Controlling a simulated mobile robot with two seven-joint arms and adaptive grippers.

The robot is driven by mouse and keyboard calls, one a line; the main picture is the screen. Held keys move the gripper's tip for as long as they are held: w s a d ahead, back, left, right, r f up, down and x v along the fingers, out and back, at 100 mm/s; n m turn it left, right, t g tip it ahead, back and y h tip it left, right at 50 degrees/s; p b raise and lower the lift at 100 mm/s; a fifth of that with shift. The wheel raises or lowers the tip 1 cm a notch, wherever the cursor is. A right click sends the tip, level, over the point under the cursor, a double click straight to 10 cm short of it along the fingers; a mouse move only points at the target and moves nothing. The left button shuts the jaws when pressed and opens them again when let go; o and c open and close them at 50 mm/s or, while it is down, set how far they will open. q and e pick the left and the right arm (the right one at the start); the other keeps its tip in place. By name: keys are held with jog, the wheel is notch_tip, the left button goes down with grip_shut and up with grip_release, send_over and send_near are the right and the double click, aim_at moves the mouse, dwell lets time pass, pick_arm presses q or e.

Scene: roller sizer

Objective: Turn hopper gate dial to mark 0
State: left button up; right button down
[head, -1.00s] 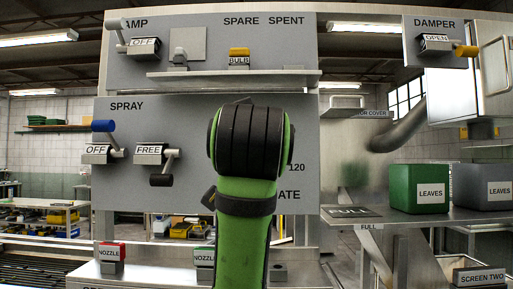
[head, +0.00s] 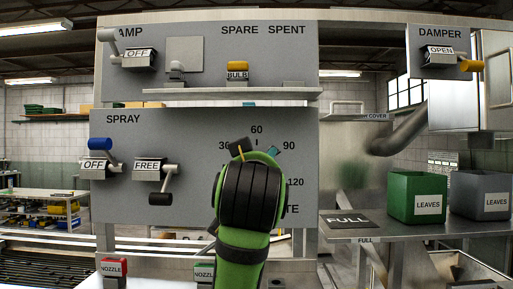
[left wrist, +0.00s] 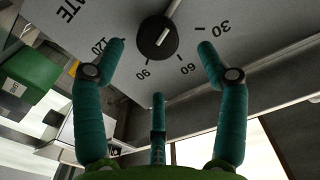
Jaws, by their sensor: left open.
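The hopper gate dial is a round black knob (left wrist: 157,37) with a white line on its face, seen in the left wrist view. Marks 30, 60, 90 and 120 curve around it. The white line lies roughly along the direction of 90; I cannot tell which end is the pointer. Mark 0 is not visible. My left gripper (left wrist: 160,62) has teal fingers spread open, with the knob beyond and between the tips; no contact is clear. In the head view my green and black wrist hides the dial, and a teal fingertip (head: 274,152) shows beside it. My right gripper is not in view.
The spray lever (head: 101,145) and the FREE crank (head: 160,185) stick out left of my wrist. A shelf (head: 230,94) with a yellow bulb block (head: 238,70) is above. Green (head: 417,185) and grey (head: 481,185) LEAVES bins stand at right.

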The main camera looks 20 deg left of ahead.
pick_arm(q)
jog(key=p+x, duration=0.4)
jog(key=x, duration=0.2)
jog(key=shift+w, duration=0.2)
jog(key=shift+w+a+f, duration=0.1)
jog(key=shift+w+a, duration=0.05)
jog(key=shift+w, duration=0.25)
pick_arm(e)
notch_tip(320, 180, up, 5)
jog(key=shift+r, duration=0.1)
pick_arm(q)
jog(key=shift+s, duration=0.1)
jog(key=shift+c, duration=0.8)
jog(key=c, duration=1)
